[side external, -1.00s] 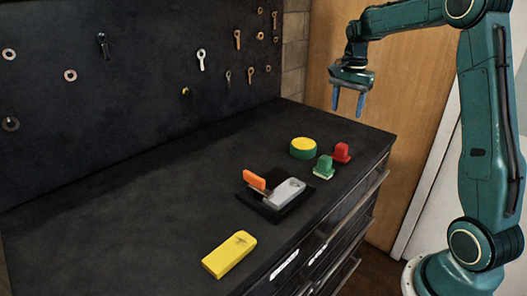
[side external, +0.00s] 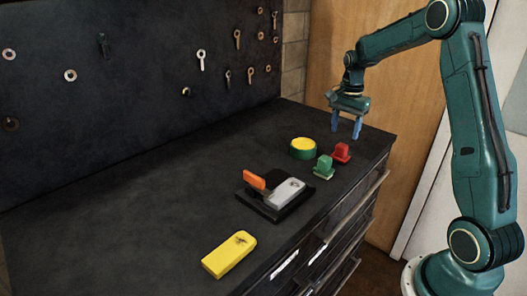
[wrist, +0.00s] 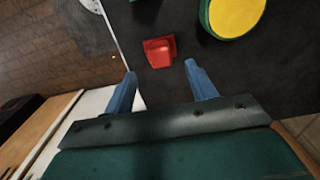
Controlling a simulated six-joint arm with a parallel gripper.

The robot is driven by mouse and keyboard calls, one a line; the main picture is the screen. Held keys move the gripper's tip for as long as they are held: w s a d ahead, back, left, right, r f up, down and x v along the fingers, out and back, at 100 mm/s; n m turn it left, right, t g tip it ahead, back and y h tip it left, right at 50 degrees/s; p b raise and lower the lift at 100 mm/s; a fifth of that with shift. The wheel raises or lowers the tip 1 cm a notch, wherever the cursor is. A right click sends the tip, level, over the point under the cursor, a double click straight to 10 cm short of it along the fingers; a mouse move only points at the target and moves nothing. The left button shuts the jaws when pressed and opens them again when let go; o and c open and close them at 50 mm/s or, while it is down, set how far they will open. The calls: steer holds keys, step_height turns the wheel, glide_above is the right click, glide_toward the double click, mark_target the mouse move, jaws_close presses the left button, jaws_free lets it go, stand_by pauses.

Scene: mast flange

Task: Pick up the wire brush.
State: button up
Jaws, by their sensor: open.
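I cannot tell for sure which piece is the wire brush. A small red piece with a raised block (side external: 341,153) stands near the cabinet's right end. A similar green piece (side external: 324,167) with a pale base stands just in front of it. My gripper (side external: 346,125) is open and empty, pointing down above the red piece and apart from it. In the wrist view, the red piece (wrist: 159,51) lies just beyond the gap between the fingertips (wrist: 160,72).
A green-and-yellow round piece (side external: 303,148) stands close left. A black tray (side external: 264,208) holds a grey piece (side external: 289,188) and an orange piece (side external: 254,180). A yellow block (side external: 229,255) lies nearer. The left cabinet top (side external: 130,215) is clear. A dark pegboard (side external: 130,130) stands behind.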

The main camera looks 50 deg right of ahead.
mark_target(342, 145)
steer(key=shift+f, duration=1.05)
steer(key=shift+f, duration=0.1)
steer(key=shift+f, duration=2.5)
steer(key=shift+c, duration=0.3)
steer(key=c, duration=1)
